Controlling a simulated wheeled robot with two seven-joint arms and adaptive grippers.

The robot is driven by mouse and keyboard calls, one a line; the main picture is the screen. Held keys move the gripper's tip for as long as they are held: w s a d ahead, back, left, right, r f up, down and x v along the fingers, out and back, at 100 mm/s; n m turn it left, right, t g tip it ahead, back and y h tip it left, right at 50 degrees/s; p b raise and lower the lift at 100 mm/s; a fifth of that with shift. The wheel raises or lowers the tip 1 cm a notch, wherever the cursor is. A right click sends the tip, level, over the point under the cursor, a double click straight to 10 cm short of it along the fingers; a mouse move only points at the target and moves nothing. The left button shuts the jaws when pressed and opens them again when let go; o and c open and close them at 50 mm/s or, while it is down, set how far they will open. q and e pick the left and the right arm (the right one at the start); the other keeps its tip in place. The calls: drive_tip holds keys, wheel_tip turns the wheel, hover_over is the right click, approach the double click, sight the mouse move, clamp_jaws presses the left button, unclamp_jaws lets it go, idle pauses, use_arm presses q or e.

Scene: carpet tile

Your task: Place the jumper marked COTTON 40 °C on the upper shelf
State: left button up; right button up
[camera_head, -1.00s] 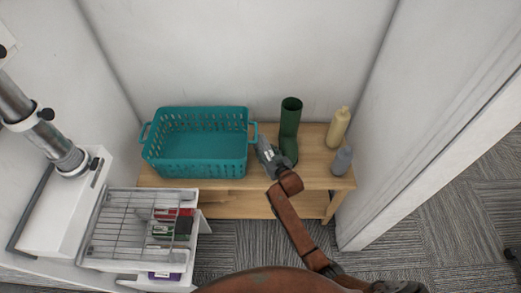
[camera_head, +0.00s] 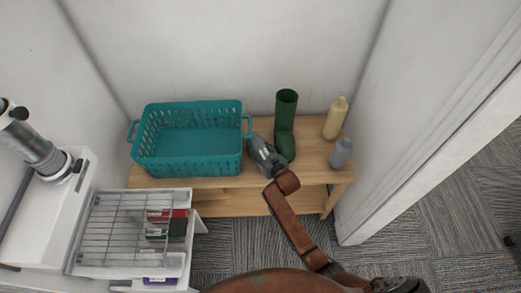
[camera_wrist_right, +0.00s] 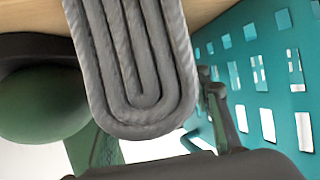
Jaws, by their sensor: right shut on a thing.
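A grey folded knitted piece, apparently a jumper (camera_wrist_right: 140,65), fills the middle of the right wrist view, its folds end-on. No COTTON 40 °C mark is legible on it. My right gripper (camera_head: 258,146) is shut on it, between the teal basket and the green boot. In the head view the piece is hard to tell from the gripper. The wooden shelf unit (camera_head: 310,172) has an upper board with a lower level under it. The gripper is over or at the upper board; contact cannot be told. My left gripper is out of view.
The empty-looking teal basket (camera_head: 190,168) stands left on the upper board, close to my gripper. The green boot (camera_head: 286,120) stands just right of it. A yellow bottle (camera_head: 335,120) and a grey bottle (camera_head: 341,153) stand at the right end. A wire rack (camera_head: 115,230) is front left.

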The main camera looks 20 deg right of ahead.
drive_tip(key=o, duration=1.6)
drive_tip(key=shift+f, duration=0.15)
